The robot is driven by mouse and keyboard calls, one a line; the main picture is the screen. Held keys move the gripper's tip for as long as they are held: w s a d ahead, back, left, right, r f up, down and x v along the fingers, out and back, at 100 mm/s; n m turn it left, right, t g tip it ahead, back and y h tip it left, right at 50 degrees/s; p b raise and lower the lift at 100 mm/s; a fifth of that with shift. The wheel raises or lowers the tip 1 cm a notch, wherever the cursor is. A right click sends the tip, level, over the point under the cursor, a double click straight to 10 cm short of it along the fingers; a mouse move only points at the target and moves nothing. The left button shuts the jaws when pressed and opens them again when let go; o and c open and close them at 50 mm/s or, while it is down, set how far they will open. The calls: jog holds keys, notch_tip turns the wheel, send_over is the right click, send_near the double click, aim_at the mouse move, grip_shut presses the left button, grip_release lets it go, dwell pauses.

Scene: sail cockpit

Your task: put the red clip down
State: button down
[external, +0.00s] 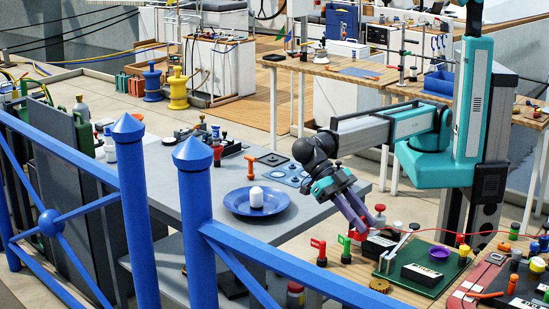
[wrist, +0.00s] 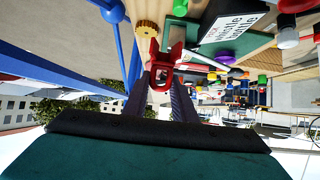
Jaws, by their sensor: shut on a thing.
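The red clip (wrist: 163,68) shows in the wrist view between the tips of my gripper (wrist: 165,88). My gripper is shut on it, with the clip's open loop facing the camera. In the external view my gripper (external: 364,226) points down and to the right over the front of the workbench. A red part (external: 357,235) shows by its fingertips there and appears to be the clip. Whether the clip touches the surface below is hard to tell.
A red stand-like piece (external: 318,250) and a green one (external: 345,247) stand left of my fingertips. A green board (external: 397,283) with a labelled box (external: 422,274) lies to the right. A brass gear (external: 379,286) is in front. A blue railing (external: 285,264) crosses the foreground.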

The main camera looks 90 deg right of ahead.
jog(key=w+d+m+t+y, duration=0.1)
jog(key=w+d+m+t, duration=0.15)
jog(key=w, duration=0.75)
jog(key=w+d+m+t+y, duration=0.2)
jog(key=w+m, duration=0.1)
jog(key=w, duration=0.6)
jog(key=w+d+m+t, duration=0.5)
jog(key=w+d, duration=1.6)
jog(key=w+d+m+t+b, duration=0.1)
jog(key=w+d, duration=0.3)
jog(key=d, duration=0.4)
jog(key=w+d+m+t+h, duration=0.1)
jog(key=w+d, duration=0.3)
jog(key=d, duration=0.4)
jog(key=w+d+m+t+b, duration=0.15)
jog(key=w+d, duration=0.25)
jog(key=d, duration=0.4)
jog(key=w+d+m+t+h, duration=0.1)
jog(key=d, duration=1.3)
jog(key=w+d+m+t+h, duration=0.1)
jog(key=w+d+m, duration=0.1)
jog(key=d, duration=1.2)
jog(key=shift+d+r+m+t, duration=0.15)
jog(key=shift+d+m+t, duration=0.15)
jog(key=shift+d, duration=0.05)
jog(key=shift+p, duration=0.3)
jog(key=shift+f+p, duration=0.65)
jog(key=shift+f, duration=2.5)
